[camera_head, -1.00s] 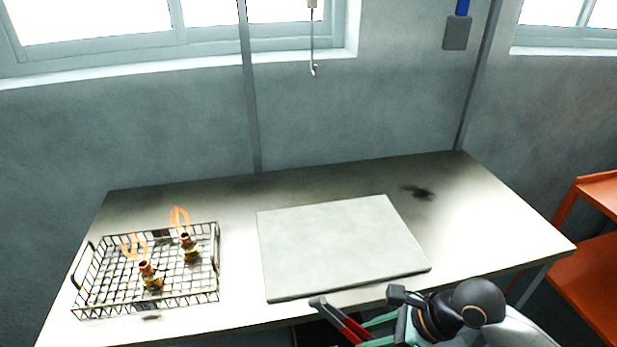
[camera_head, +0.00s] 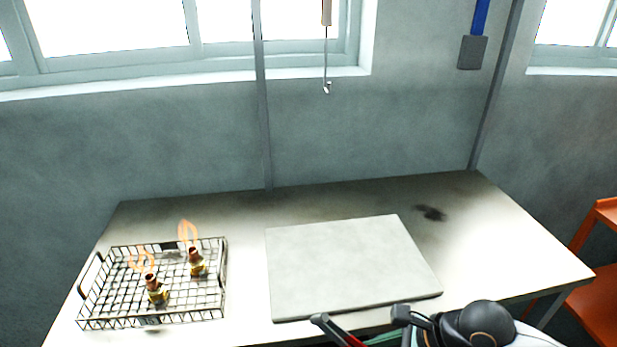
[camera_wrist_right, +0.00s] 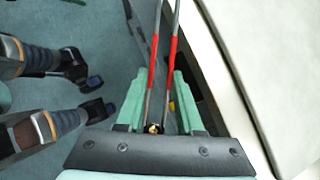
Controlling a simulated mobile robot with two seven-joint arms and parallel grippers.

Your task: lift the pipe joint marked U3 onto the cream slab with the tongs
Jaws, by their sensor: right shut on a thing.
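Two brass-and-copper pipe joints stand in the wire basket at the left of the head view: a nearer one (camera_head: 157,293) and a farther one (camera_head: 197,265). I cannot read a U3 mark on either. The cream slab (camera_head: 350,265) lies bare on the table right of the basket. My right gripper (camera_wrist_right: 160,74) is shut on the tongs (camera_wrist_right: 152,75), which have red sleeves. In the head view the tongs (camera_head: 351,340) show at the bottom edge, in front of the slab. Their far ends are cut off in the wrist view. I cannot make out my left gripper.
The table (camera_head: 245,290) has free room between basket and slab. A dark smudge (camera_head: 430,213) lies right of the slab. An orange shelf (camera_head: 597,300) stands at the right. A hook (camera_head: 327,88) hangs behind.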

